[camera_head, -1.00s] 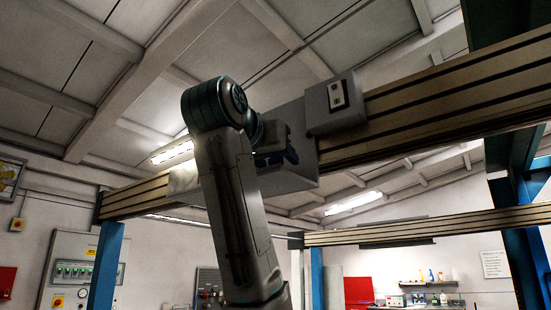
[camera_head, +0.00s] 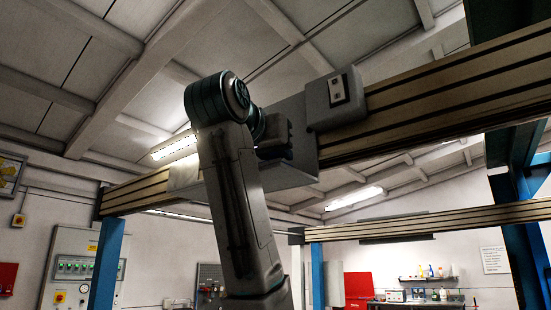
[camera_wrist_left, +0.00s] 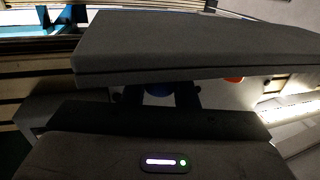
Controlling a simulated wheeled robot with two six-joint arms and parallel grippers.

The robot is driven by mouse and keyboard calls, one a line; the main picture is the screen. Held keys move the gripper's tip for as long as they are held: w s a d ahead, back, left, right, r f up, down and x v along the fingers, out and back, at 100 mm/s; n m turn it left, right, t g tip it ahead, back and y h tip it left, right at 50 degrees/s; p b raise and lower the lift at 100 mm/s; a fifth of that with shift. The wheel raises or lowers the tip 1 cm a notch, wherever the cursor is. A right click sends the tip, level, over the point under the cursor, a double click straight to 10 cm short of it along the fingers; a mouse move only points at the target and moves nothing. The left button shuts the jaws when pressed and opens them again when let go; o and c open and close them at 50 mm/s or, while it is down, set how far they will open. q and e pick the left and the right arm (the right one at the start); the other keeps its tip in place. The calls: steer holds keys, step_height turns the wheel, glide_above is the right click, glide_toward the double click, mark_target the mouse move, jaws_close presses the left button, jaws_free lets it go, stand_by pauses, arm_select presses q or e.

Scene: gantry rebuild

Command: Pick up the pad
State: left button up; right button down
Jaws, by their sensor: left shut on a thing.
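My left arm rises in the middle of the head view, and its gripper (camera_head: 284,142) is small and dark beside the light grey panel on the gantry beam. In the left wrist view a wide dark grey slab (camera_wrist_left: 200,42), apparently the pad, lies across the front of the gripper. The gripper fingers (camera_wrist_left: 158,97) reach to its lower edge and are shut on it; the exact contact is in shadow. A blue spot (camera_wrist_left: 158,89) shows between the fingers and an orange-red one (camera_wrist_left: 233,79) to their right. I cannot make out the pad in the head view. My right gripper is not in view.
The gantry beam (camera_head: 450,88) crosses at the right, with a grey box (camera_head: 336,100) and a light grey panel (camera_head: 300,178) close to my left gripper. Blue posts (camera_head: 107,262) stand at both sides. A control cabinet (camera_head: 68,265) is on the left wall.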

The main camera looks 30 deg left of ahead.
arm_select(q)
steer(key=shift+r+b, duration=0.3)
steer(key=shift+r, duration=0.3)
steer(key=shift+r+b, duration=0.35)
steer(key=shift+r, duration=0.6)
steer(key=s+d+r+b, duration=0.1)
steer(key=s+b, duration=0.9)
steer(key=s, duration=0.6)
steer(key=shift+r, duration=0.25)
